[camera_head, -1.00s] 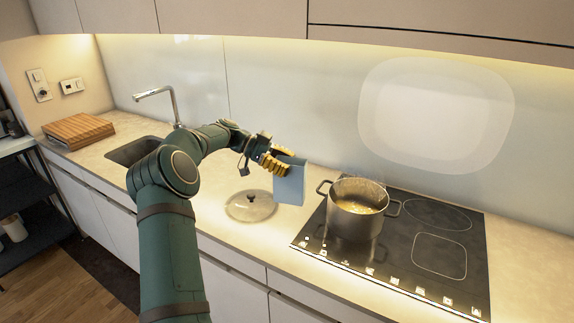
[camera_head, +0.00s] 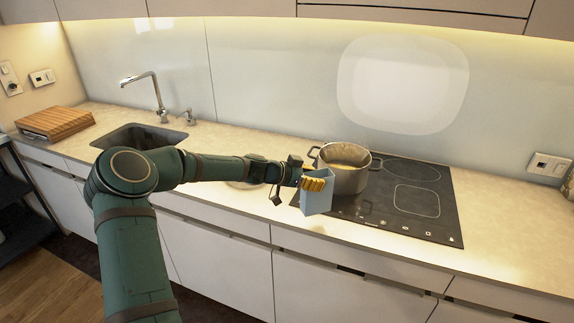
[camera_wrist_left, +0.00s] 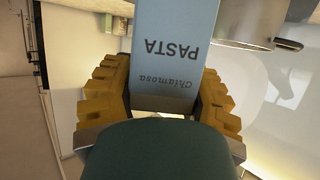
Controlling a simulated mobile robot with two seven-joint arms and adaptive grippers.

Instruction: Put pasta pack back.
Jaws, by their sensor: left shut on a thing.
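The light blue pasta pack (camera_head: 317,195) is held by my left gripper (camera_head: 314,184) in front of the pot, over the left front edge of the cooktop. In the left wrist view the pack (camera_wrist_left: 176,45) shows the printed word PASTA, upside down, between the yellow ridged fingers of my left gripper (camera_wrist_left: 162,100). The fingers are shut on it. My right gripper is not in either view.
A steel pot (camera_head: 346,176) with yellowish contents stands on the black cooktop (camera_head: 395,217). A glass lid (camera_head: 240,185) lies partly hidden behind my left arm. A sink (camera_head: 140,136) and wooden board (camera_head: 54,122) are further left. The counter right of the cooktop is largely clear.

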